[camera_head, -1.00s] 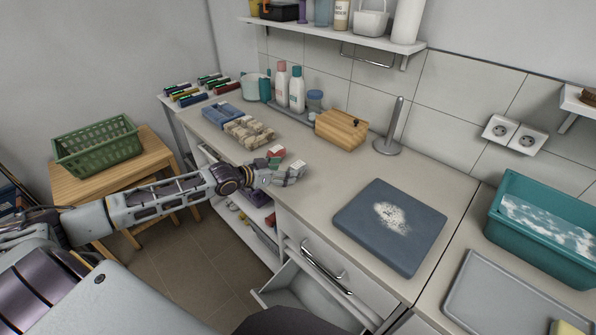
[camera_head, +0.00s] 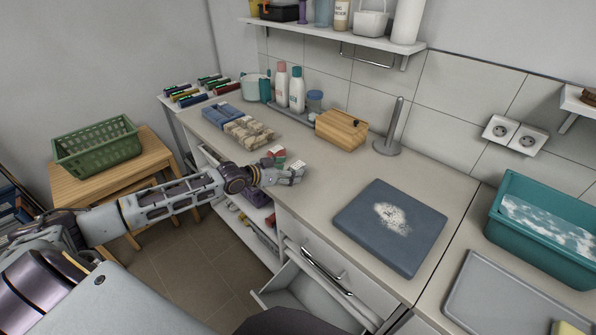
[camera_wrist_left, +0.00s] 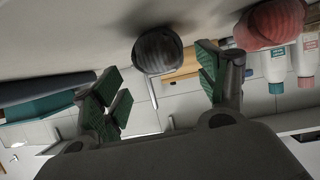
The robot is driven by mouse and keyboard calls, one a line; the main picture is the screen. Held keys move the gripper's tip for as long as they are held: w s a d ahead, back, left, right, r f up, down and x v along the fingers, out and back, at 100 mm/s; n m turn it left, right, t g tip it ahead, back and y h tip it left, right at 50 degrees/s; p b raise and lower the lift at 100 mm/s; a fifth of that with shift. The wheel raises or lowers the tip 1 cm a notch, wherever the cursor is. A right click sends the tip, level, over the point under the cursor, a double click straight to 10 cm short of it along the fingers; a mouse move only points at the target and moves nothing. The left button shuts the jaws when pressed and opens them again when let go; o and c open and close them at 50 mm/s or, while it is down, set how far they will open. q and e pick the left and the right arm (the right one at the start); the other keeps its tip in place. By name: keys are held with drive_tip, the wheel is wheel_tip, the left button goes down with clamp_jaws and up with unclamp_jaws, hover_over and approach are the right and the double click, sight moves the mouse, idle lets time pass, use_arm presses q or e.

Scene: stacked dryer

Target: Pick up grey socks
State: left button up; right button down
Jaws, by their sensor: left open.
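A dark grey rolled sock bundle (camera_wrist_left: 157,50) rests on the counter in the left wrist view, which shows the scene upside down. A red rolled bundle (camera_wrist_left: 268,24) lies beside it. My left gripper (camera_wrist_left: 160,82) is open and empty, with green-padded fingers. The grey bundle is just beyond the fingertips, in line with the gap between them, and seems untouched. In the head view my left gripper (camera_head: 286,168) is low over the counter's front edge, and the red bundle (camera_head: 277,151) shows just behind it. The grey bundle cannot be made out there.
Beige rolled items (camera_head: 248,131) and a blue container (camera_head: 221,115) are left of the gripper on the counter (camera_head: 310,200). A wooden box (camera_head: 341,130) and bottles (camera_head: 297,90) stand behind. A drawer (camera_head: 300,295) below is open.

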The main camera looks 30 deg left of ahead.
sight(294, 168)
use_arm(q)
drive_tip(key=shift+w, duration=0.2)
drive_tip(key=shift+x, duration=2.45)
drive_tip(key=shift+a, duration=0.15)
drive_tip(key=c, duration=1.1)
drive_tip(key=shift+r, duration=5)
